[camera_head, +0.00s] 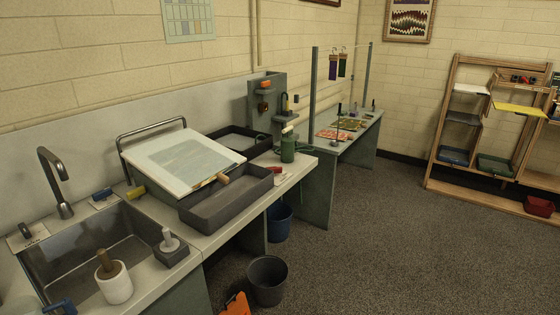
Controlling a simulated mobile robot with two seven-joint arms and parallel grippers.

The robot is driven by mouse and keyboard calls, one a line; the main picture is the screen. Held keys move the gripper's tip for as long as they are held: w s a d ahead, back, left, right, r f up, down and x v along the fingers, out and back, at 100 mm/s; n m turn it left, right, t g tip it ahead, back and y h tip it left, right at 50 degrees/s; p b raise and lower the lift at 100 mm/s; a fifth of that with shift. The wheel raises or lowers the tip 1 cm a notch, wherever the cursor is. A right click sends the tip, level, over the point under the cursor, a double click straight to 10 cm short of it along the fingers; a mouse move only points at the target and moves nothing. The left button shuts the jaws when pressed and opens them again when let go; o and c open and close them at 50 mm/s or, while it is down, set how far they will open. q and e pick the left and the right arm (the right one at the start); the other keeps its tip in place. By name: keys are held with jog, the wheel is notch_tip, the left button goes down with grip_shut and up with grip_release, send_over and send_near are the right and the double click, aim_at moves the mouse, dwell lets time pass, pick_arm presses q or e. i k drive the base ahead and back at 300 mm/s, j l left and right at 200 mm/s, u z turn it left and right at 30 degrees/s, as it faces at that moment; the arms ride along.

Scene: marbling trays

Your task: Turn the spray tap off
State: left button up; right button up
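A steel gooseneck tap (54,180) stands behind the sink (125,245) at the left. A small dark knob on a labelled white plate (27,237) sits at its left. A blue handle (102,193) over another white plate and a yellow handle (136,193) lie along the sink's back right edge. I cannot tell which of these is the spray tap, nor whether it is on. No running water or spray is visible.
A white pot with a brown handle (114,286) and a grey holder (171,254) stand at the sink's front. A tilted board (148,166) and grey trays (228,204) are to the right. A dark bucket (267,281) stands on the floor; open floor lies right.

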aim_at(278, 169)
jog(key=i+l+u, duration=0.1)
jog(key=i+l, duration=0.55)
jog(key=i+l+u, duration=0.1)
jog(key=i+l, duration=1.1)
jog(key=l, duration=0.3)
jog(key=i+j+u, duration=0.05)
